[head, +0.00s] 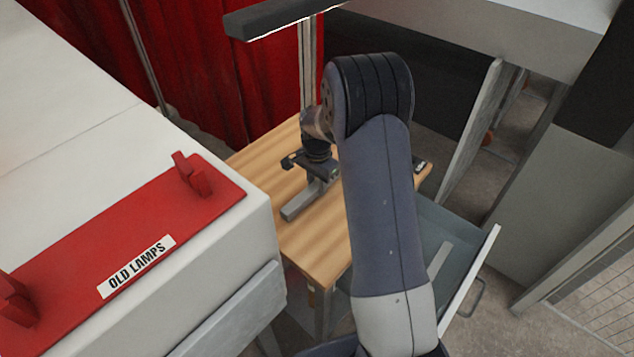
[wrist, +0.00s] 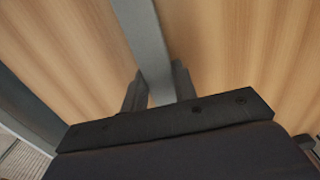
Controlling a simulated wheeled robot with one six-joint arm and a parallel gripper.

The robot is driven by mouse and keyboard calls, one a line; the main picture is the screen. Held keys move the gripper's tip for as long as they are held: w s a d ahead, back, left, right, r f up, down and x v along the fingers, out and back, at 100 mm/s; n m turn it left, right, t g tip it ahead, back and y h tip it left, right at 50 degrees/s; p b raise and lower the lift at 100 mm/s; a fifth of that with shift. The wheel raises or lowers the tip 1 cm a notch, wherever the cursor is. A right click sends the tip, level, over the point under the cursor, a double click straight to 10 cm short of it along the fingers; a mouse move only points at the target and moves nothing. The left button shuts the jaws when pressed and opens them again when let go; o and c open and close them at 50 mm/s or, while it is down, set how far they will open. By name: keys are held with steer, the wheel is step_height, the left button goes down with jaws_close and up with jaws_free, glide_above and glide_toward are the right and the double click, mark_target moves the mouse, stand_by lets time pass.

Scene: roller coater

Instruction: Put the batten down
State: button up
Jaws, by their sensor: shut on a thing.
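The batten (head: 303,206) is a straight grey bar. It lies along or just above the wooden table (head: 318,245); I cannot tell whether it touches the top. My gripper (head: 321,179) points down over the table and is shut on the batten. In the wrist view the batten (wrist: 150,50) runs from the top edge down between the two fingers of my gripper (wrist: 160,92). The wood grain of the table (wrist: 235,45) shows on both sides of it. My arm hides part of the table and the far end of the batten.
An open grey drawer or tray (head: 455,240) is at the right of the table. A red curtain (head: 215,75) hangs behind. The table's front part is clear.

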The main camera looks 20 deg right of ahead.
mark_target(317, 184)
steer(key=shift+f, duration=0.2)
steer(key=o, duration=1.1)
steer(key=shift+r, duration=0.1)
steer(key=shift+c, duration=0.2)
step_height(317, 184, up, 12)
steer(key=b, duration=0.1)
steer(key=shift+r, duration=0.15)
